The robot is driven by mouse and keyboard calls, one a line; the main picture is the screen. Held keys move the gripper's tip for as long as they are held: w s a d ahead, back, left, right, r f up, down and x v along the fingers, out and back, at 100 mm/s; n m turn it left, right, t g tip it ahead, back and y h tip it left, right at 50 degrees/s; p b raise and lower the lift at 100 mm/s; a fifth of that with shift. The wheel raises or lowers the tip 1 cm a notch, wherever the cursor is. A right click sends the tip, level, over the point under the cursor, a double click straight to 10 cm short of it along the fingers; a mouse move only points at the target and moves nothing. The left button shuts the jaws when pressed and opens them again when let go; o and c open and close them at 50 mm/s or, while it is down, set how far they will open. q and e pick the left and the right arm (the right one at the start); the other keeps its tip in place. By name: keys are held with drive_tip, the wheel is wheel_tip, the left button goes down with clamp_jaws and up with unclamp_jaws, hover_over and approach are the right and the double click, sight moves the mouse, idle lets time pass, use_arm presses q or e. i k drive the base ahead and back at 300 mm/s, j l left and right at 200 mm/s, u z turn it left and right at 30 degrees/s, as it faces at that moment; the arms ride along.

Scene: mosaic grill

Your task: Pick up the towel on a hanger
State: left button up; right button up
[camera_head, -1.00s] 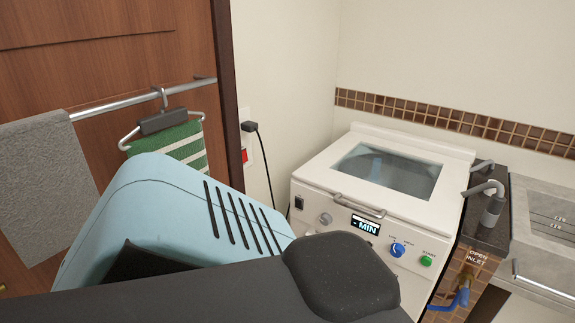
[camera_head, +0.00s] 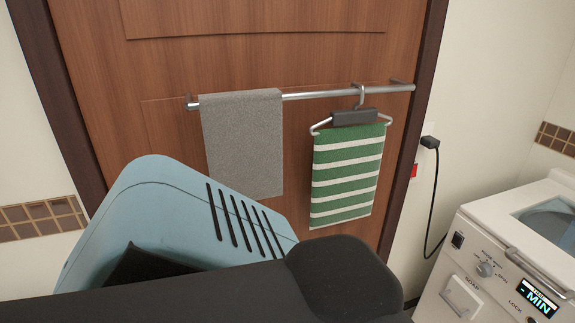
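The green-and-white striped towel (camera_head: 345,182) hangs from a hanger (camera_head: 354,117) with a dark grey middle block and pale metal arms. The hanger's hook loops over a metal rail (camera_head: 320,94) on the wooden door. The towel hangs straight and is unobstructed, right of the picture's middle. Neither of my grippers shows in the head view. Light blue and black parts that keep their place in my view as it turns cover the lower left and lower middle, and no gripper fingers can be made out on them.
A plain grey towel (camera_head: 243,145) hangs over the same rail, left of the striped one. A white washing machine (camera_head: 487,262) stands at the lower right. A black plug and cord (camera_head: 434,195) hang on the wall beside the door frame.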

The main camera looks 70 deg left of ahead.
sight(347, 160)
drive_tip(key=u, duration=1.9)
drive_tip(key=k+z, duration=0.15)
drive_tip(key=i+j, duration=0.05)
